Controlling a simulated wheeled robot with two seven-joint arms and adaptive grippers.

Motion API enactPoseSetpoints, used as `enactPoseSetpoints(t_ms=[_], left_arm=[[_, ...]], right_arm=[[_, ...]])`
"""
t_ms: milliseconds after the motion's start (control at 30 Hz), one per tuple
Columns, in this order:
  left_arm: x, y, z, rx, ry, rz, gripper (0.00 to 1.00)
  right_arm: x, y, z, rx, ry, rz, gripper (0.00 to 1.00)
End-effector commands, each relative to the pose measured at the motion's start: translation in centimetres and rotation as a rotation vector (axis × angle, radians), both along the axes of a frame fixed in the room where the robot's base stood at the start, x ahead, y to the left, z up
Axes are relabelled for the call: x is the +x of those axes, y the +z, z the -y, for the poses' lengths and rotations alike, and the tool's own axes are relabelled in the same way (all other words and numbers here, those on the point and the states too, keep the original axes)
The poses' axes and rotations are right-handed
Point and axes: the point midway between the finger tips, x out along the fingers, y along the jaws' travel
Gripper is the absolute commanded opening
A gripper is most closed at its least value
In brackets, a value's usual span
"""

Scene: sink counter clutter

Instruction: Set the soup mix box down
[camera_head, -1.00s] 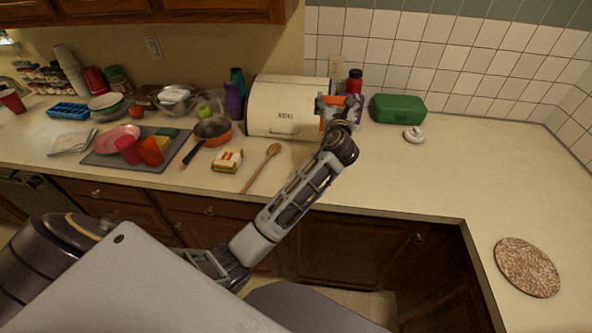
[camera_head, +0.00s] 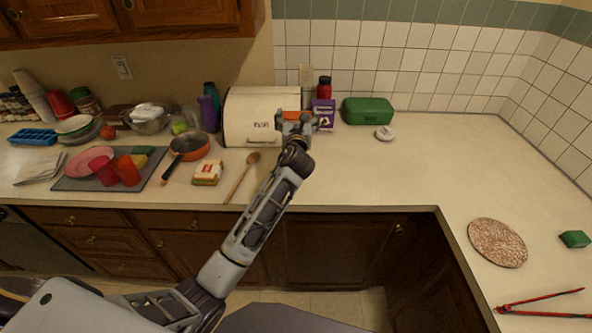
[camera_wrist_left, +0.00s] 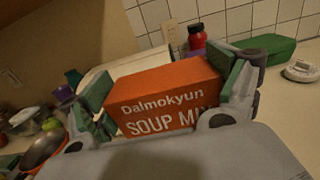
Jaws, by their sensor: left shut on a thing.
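The soup mix box (camera_wrist_left: 168,95) is orange with white lettering reading "Dalmokyun SOUP MIX". In the wrist view it sits between the green-padded fingers of my left gripper (camera_wrist_left: 170,92), which is shut on it. In the head view the left gripper (camera_head: 296,122) is at the right end of the bread bin, and only a strip of the orange box (camera_head: 291,115) shows. The gripper hides the box's lower part, so I cannot tell whether it touches the counter. My right gripper is in neither view.
A cream bread bin (camera_head: 262,108) stands beside the gripper. A purple box (camera_head: 323,113), a red bottle (camera_head: 324,88) and a green case (camera_head: 367,111) stand to its right. A wooden spoon (camera_head: 243,177) lies front left. The counter (camera_head: 390,165) is clear to the front right.

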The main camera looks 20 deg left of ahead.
Motion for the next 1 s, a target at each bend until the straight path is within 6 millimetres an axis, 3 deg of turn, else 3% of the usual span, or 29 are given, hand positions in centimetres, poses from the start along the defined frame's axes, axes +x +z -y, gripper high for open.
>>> enactPoseSetpoints(t_ms=[367,800,1000], left_arm=[[0.0,-0.2,0.0,0.0,0.001,0.001,0.41],[0.0,-5.4,0.0,-0.001,0.0,-0.002,0.41],[0.0,-6.2,0.0,0.001,0.001,0.002,0.41]], right_arm=[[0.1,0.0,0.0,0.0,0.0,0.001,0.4],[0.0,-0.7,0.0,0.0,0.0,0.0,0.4],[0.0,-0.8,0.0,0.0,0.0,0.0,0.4]])
